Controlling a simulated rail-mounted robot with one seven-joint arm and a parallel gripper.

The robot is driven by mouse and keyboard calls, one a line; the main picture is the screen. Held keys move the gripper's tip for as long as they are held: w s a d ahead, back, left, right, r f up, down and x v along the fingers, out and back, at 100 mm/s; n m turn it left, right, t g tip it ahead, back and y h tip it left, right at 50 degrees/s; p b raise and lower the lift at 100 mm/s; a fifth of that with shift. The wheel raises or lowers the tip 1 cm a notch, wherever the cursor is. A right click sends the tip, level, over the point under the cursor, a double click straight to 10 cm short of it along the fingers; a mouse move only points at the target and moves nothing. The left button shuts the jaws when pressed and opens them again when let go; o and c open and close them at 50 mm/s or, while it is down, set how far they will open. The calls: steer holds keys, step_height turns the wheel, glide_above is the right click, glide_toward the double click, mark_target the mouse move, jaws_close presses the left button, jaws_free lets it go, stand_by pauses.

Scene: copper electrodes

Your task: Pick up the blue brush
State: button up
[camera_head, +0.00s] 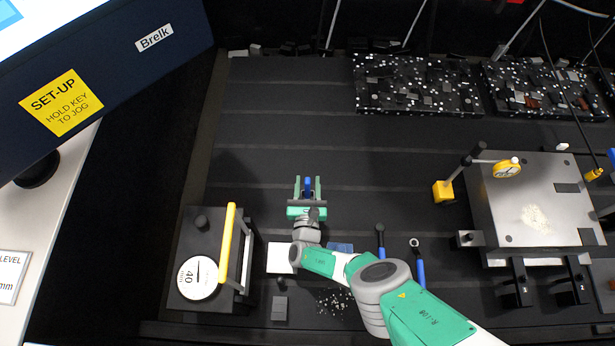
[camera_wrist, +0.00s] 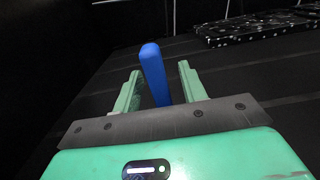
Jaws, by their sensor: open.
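The blue brush (camera_head: 308,185) shows as a short blue handle between the two green fingers of my gripper (camera_head: 308,187). In the wrist view the blue brush (camera_wrist: 155,74) rises upright, slightly tilted, between the fingertips of my gripper (camera_wrist: 158,80). The fingers are open, with a visible gap on each side of the handle. The handle's lower end is hidden behind the gripper's dark plate, and I see no bristles. I cannot tell whether the brush rests on the dark table.
Blue-handled tools (camera_head: 381,250) lie right of my gripper. A metal plate block (camera_head: 535,205) with a dial gauge (camera_head: 508,168) stands at right. Dark speckled slabs (camera_head: 415,85) lie behind. The table beyond my gripper is clear.

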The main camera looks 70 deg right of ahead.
steer(key=shift+x, duration=0.8)
steer(key=shift+a, duration=0.1)
jaws_close()
steer(key=shift+r, duration=0.1)
